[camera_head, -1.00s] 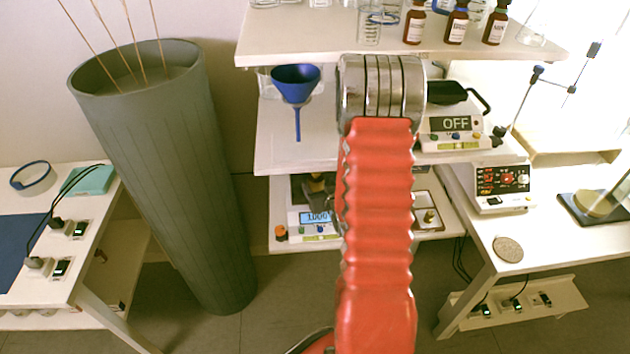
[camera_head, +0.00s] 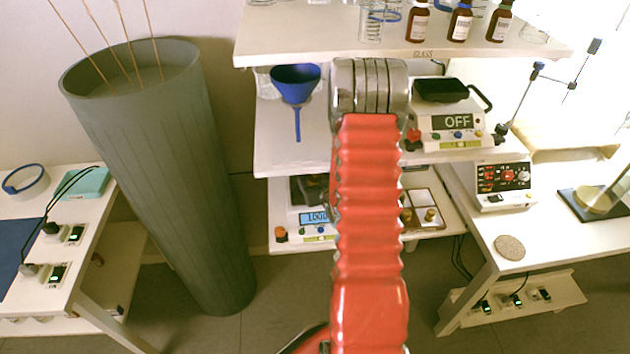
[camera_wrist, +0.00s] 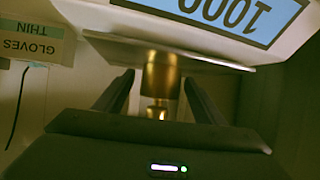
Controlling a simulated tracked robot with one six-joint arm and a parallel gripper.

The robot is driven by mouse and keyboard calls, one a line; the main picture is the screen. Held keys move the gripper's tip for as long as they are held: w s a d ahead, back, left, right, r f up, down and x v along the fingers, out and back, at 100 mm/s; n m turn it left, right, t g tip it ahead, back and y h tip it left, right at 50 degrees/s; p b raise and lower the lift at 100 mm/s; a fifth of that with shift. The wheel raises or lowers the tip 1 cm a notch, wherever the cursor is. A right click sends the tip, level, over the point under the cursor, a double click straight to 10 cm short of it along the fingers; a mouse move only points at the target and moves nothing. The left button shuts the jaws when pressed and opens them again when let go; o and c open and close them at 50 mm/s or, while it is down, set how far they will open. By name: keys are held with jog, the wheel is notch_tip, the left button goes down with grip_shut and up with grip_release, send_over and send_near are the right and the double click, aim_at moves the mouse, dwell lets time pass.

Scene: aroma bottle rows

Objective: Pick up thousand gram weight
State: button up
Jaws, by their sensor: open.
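The thousand gram weight (camera_wrist: 161,74) is a brass cylinder with a narrower knob, seen in the wrist view. It stands on the pale pan of a scale whose display (camera_wrist: 228,14) reads 1000, upside down in this view. My gripper (camera_wrist: 158,79) is open, with one dark finger on each side of the weight and a visible gap at each side. In the head view the scale (camera_head: 314,217) is on the lower shelf, partly behind my red arm. My gripper is hidden there, and the weight cannot be made out clearly.
A case with smaller brass weights (camera_head: 431,214) lies right of the scale. A tall grey bin (camera_head: 165,180) stands left. A label reading gloves (camera_wrist: 32,40) is at left.

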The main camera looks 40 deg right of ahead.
jog(key=shift+c, duration=0.3)
jog(key=shift+s, duration=0.1)
grip_shut()
dwell(0.4)
